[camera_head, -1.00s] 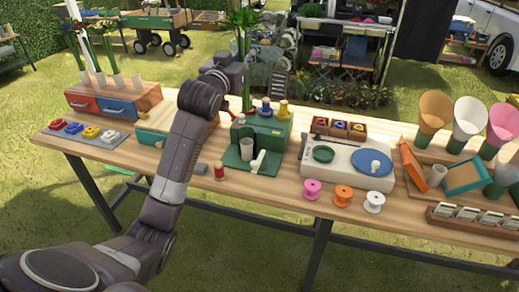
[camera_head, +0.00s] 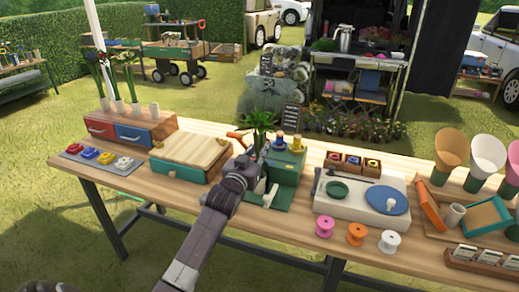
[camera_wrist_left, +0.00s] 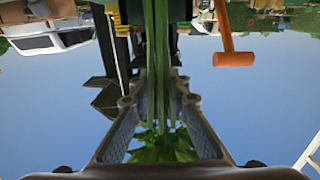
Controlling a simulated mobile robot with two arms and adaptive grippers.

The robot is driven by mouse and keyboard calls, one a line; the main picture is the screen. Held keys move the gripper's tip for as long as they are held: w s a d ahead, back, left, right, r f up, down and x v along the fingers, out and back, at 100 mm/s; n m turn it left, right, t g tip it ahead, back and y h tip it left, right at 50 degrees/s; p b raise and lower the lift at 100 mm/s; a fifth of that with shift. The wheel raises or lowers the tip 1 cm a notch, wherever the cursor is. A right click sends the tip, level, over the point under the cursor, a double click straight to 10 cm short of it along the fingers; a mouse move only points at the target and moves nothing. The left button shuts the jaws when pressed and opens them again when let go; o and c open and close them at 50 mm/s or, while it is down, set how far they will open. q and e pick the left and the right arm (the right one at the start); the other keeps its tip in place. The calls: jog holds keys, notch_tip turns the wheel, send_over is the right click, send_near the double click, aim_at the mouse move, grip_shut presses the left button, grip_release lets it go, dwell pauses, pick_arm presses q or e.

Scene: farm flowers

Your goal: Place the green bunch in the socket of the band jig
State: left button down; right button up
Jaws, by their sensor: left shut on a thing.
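The green bunch (camera_head: 261,122) stands upright in the head view, its leafy top above my left gripper (camera_head: 254,172). In the left wrist view, its long stems (camera_wrist_left: 160,55) run between the two fingers of my left gripper (camera_wrist_left: 160,110), with the leaves (camera_wrist_left: 165,148) at the bottom of the picture. The gripper is shut on the stems. The band jig (camera_head: 288,168) is a green block on a green base, with blue and yellow pieces on top. My gripper is at its left front and hides its socket. Whether the stem ends are in the socket cannot be told. My right gripper is not in view.
A wooden-topped green box (camera_head: 190,155) stands left of the jig. An orange-handled tool (camera_head: 238,133) shows behind my gripper. A white station with a blue disc (camera_head: 388,199) stands to the right, with several ribbon spools (camera_head: 356,234) in front. The front left tabletop is clear.

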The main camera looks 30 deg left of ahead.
pick_arm(q)
jog(key=shift+f, duration=0.2)
jog(key=shift+f, duration=0.15)
jog(key=c, duration=1.8)
grip_release()
jog(key=shift+c, duration=0.2)
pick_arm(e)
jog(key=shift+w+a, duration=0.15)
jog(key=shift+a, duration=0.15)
pick_arm(q)
jog(key=shift+r, duration=0.25)
jog(key=shift+s+f, duration=0.1)
jog(key=shift+s, duration=0.15)
jog(key=b+v, duration=0.1)
jog(key=v, duration=1)
jog(key=shift+s, duration=0.25)
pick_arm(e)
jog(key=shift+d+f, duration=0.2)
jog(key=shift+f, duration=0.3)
